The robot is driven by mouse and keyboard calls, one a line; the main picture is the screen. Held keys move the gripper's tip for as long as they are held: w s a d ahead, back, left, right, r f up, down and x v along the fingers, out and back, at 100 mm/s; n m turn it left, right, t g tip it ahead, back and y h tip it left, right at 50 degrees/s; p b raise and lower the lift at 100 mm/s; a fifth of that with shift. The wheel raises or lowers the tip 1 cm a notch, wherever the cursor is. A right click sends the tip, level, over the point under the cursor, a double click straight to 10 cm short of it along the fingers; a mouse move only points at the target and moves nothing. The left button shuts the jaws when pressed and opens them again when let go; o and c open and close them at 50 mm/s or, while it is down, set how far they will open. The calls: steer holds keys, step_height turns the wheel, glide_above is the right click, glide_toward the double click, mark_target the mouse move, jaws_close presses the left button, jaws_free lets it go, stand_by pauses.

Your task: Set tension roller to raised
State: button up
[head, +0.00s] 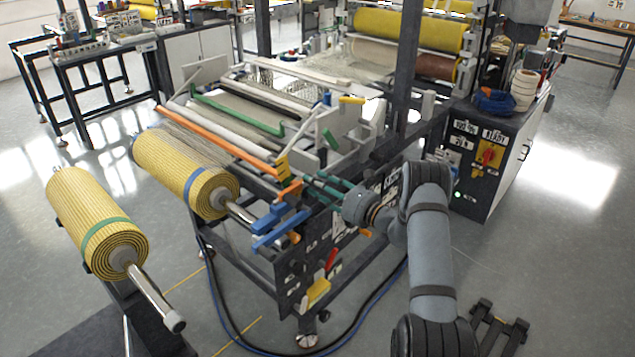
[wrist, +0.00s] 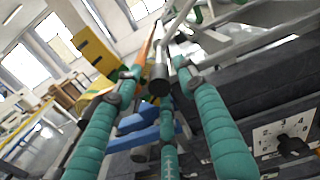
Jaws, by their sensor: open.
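The laminating machine's feed end (head: 290,120) carries several parallel bars and rollers, including an orange bar (head: 215,140) and a green bar (head: 235,110). I cannot tell from labels which one is the tension roller. My gripper (head: 313,186), with teal fingers, is at the near side of the frame, by the ends of these bars. In the wrist view its fingers (wrist: 155,75) are spread apart. A grey rod with a dark round end (wrist: 158,80) shows between the fingertips; I cannot tell whether they touch it. The orange bar (wrist: 147,45) runs away behind it.
A striped yellow roll (head: 180,170) hangs at the front left; another (head: 95,220) is on a stand. A control cabinet (head: 490,150) stands right. Cables lie on the floor.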

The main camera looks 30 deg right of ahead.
steer(key=shift+c, duration=1.3)
steer(key=c, duration=0.7)
jaws_close()
